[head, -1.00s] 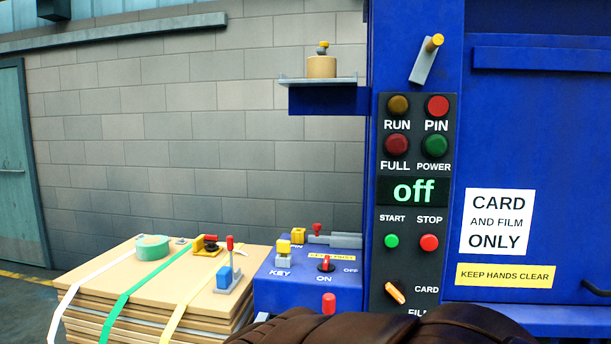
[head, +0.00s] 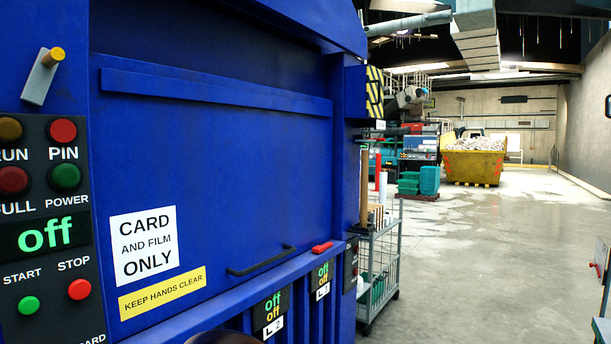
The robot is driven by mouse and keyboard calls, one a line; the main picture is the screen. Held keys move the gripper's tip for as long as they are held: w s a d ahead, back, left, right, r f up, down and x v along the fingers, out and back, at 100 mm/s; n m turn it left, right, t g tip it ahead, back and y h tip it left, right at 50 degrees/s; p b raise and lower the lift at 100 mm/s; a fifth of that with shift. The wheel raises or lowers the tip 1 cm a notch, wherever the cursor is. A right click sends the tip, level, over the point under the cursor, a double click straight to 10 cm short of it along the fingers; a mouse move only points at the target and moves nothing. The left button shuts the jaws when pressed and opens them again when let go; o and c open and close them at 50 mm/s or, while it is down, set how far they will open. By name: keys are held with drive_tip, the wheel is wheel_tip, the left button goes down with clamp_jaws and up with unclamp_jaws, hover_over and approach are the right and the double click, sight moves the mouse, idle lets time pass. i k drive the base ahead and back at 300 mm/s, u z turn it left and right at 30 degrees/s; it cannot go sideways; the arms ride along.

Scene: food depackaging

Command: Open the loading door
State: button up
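The blue loading door (head: 215,165) fills the left half of the head view and looks closed. It bears a white sign (head: 144,244) reading CARD AND FILM ONLY and a yellow KEEP HANDS CLEAR label (head: 162,293). A black bar handle (head: 261,260) sits low on the door's right part. A red handle-like piece (head: 322,247) is right of it, near the door's lower right corner. My gripper is not in view; only a dark rounded piece shows at the bottom edge.
The control panel (head: 47,180) at left reads "off". Small displays (head: 271,309) sit below the door. A wire cage trolley (head: 380,265) stands right of the machine. A yellow skip (head: 474,165) is far back. The floor (head: 470,270) at right is clear.

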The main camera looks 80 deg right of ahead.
sight(205, 185)
drive_tip(key=z, duration=2.05)
drive_tip(key=i, duration=0.35)
